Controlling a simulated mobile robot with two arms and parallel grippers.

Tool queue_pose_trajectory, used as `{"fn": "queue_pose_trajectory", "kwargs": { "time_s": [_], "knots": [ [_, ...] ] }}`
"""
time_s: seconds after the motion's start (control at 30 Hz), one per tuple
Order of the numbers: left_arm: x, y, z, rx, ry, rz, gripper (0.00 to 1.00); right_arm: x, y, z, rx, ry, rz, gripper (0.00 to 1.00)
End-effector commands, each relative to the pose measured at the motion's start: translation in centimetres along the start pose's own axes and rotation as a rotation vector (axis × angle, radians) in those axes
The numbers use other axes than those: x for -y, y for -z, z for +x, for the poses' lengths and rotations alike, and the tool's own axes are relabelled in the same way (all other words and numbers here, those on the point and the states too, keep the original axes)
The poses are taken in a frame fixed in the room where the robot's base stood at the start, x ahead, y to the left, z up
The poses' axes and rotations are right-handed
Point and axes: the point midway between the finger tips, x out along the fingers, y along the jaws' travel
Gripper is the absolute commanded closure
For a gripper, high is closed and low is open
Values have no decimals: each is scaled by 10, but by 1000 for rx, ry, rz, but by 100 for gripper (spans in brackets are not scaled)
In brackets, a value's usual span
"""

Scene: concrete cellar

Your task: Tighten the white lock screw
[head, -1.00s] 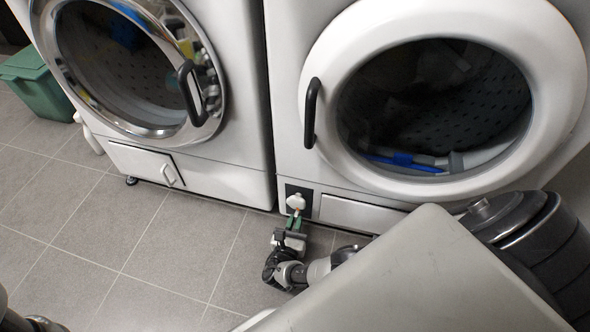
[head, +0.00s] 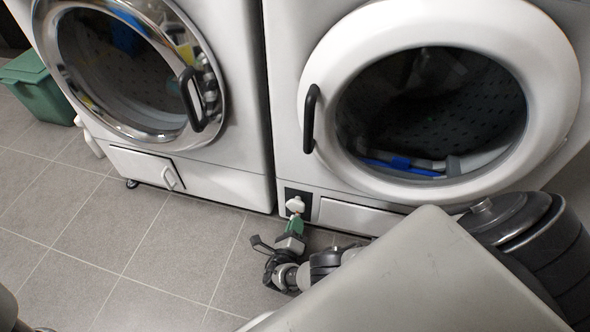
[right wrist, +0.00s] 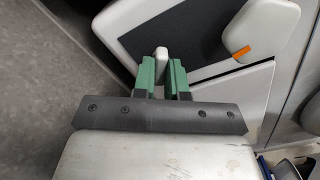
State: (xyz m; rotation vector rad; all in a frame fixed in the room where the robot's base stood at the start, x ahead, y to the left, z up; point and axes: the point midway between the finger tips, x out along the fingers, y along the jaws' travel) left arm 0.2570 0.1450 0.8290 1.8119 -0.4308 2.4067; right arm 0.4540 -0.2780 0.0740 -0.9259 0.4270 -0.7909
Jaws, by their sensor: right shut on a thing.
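The white lock screw (head: 295,205) sits on a dark panel (head: 305,194) low on the right machine's front. My right gripper (head: 294,225), with green fingers, reaches up to it from the floor side. In the right wrist view the green fingers (right wrist: 162,78) are shut on a narrow white piece of the screw (right wrist: 161,57), in front of the dark panel (right wrist: 195,35). A larger white piece with an orange mark (right wrist: 268,25) shows at the upper right; I cannot tell how it joins the held piece. My left gripper is not in view.
The right machine (head: 288,110) has a round door with a black handle (head: 311,118). Beside the panel is a white flap (head: 355,217). The left machine (head: 240,185) stands next to it. A green bin (head: 38,88) is far left. The tiled floor (head: 130,235) in front is clear.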

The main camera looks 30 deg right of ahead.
Motion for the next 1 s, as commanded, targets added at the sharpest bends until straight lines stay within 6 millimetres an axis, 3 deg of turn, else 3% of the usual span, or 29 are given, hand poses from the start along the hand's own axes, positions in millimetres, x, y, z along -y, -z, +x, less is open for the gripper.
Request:
{"fn": "queue_pose_trajectory", "kwargs": {
  "time_s": [0.5, 1.0],
  "knots": [
    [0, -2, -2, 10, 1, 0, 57, 1, 0, 1, 0, 1, -338, 100],
    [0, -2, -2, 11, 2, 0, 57, 1, 0, 2, 0, 0, -400, 100]
  ]
}}
